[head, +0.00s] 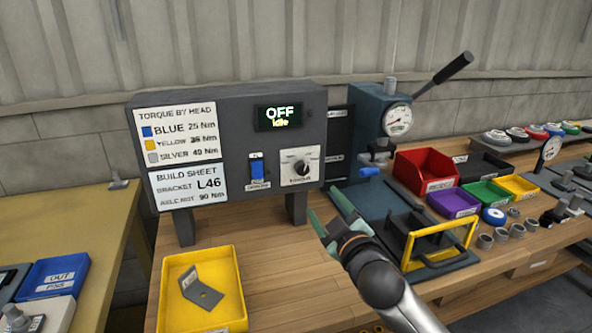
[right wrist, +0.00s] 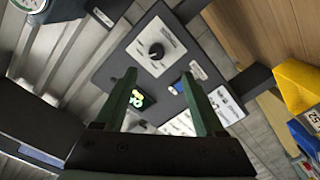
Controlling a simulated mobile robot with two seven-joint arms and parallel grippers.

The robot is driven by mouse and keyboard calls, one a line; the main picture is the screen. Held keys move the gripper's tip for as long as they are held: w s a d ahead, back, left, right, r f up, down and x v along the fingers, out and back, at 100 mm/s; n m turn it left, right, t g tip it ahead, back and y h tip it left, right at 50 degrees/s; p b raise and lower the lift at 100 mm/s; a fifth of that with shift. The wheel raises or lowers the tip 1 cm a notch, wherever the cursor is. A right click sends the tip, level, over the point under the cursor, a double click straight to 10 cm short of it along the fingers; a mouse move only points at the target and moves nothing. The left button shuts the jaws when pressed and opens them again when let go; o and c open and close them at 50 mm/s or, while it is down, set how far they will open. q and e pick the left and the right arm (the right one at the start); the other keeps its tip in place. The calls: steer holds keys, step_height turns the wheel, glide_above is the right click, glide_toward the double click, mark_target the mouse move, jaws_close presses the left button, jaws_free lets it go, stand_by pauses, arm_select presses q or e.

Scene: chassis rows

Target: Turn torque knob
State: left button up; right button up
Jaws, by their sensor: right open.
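The torque knob (head: 302,168) is a black round knob on a light square plate, on the dark control box (head: 230,118). It also shows in the right wrist view (right wrist: 156,51), beyond the fingertips. The box's display (head: 283,116) reads OFF, Idle. A blue switch (head: 257,170) sits left of the knob. My right gripper (head: 332,222) is open and empty, below and right of the knob and apart from it. In the right wrist view, its green fingers (right wrist: 160,95) stand apart with nothing between them. My left gripper is not in view.
A yellow tray (head: 232,262) with a grey bracket (head: 204,290) lies in front of the box. A gauge press (head: 385,125) stands right of it, with a red bin (head: 425,176) and a yellow frame (head: 437,232) nearby. Bare wooden bench (head: 290,262) lies between tray and gripper.

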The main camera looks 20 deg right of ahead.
mark_target(304, 172)
steer(key=w, duration=1.3)
steer(key=shift+a+r+b, duration=0.2)
steer(key=shift+r+b, duration=0.1)
steer(key=shift+r, duration=0.05)
steer(key=shift+c, duration=0.4)
jaws_close()
